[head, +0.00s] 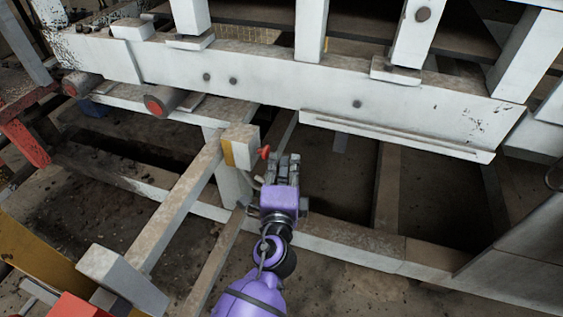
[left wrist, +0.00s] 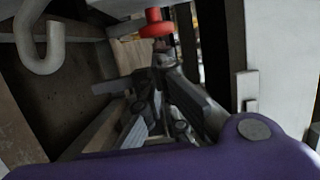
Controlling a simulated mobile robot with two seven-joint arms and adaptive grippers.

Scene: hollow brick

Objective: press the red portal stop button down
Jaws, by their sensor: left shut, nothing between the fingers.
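The red portal stop button (head: 264,152) sticks out from the right side of a small grey and yellow box (head: 241,146) on a post. In the left wrist view the red button (left wrist: 156,23) stands at the top middle, just beyond my fingertips. My left gripper (head: 288,160) is shut and empty, close to the right of the button in the head view. Its closed fingers (left wrist: 163,58) point at the button in the wrist view. I cannot tell whether they touch it. My right gripper is not in view.
A long white beam (head: 290,88) with upright posts crosses above and behind the box. A lower rail (head: 345,243) runs below my left gripper. A slanted beam (head: 178,202) leads down left from the box. In the wrist view a curved pale pipe (left wrist: 45,50) is at upper left.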

